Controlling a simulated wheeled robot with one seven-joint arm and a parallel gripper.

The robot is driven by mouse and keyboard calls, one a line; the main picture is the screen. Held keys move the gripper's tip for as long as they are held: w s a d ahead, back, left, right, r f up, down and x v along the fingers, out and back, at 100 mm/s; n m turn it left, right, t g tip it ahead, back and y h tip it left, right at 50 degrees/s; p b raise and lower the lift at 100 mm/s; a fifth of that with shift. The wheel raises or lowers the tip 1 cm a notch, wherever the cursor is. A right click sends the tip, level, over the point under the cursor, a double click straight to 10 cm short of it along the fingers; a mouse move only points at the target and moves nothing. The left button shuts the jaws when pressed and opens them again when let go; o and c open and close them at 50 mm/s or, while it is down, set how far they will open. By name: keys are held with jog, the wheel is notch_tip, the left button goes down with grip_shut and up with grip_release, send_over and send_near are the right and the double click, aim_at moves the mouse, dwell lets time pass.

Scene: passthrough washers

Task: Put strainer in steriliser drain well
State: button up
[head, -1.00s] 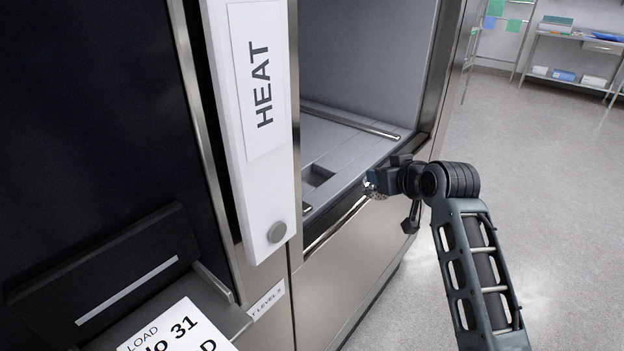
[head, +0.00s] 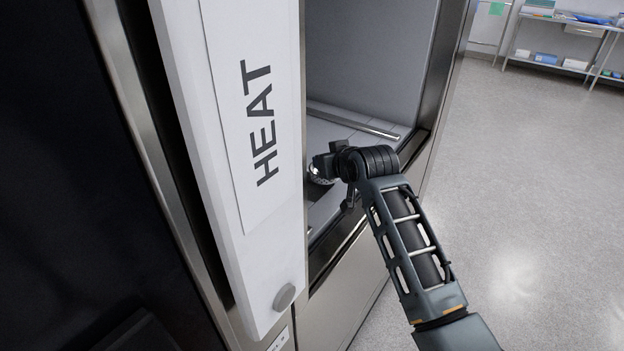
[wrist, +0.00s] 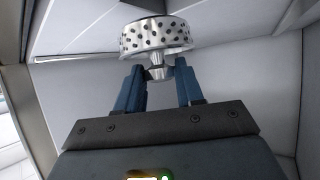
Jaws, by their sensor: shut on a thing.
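The strainer (wrist: 156,37) is a round metal cup with punched holes and a small knob. My gripper (wrist: 159,76) is shut on its knob in the wrist view. In the head view the strainer (head: 318,179) shows only partly beside my gripper (head: 322,166), just inside the open steriliser chamber (head: 370,60). A dark patch, seemingly the drain well (wrist: 150,4), shows just beyond the strainer in the wrist view. The strainer overlaps it, and I cannot tell whether they touch. In the head view the well is hidden.
A white panel marked HEAT (head: 245,150) stands close to the left of my gripper and covers part of the opening. A metal rail (head: 352,120) runs along the chamber floor. A shelf (head: 565,45) stands far back right. The floor (head: 540,200) at right is clear.

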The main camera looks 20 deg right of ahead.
aim_at(316, 180)
jog(key=w+a+f, duration=0.2)
jog(key=a, duration=0.1)
jog(key=shift+f, duration=0.2)
jog(key=shift+s+f, duration=0.1)
jog(key=shift+f, duration=1.8)
jog(key=shift+f, duration=0.1)
jog(key=o, duration=1.1)
jog(key=shift+r, duration=0.2)
jog(key=v, duration=1.2)
jog(key=shift+f+p, duration=0.1)
jog(key=shift+p, duration=0.3)
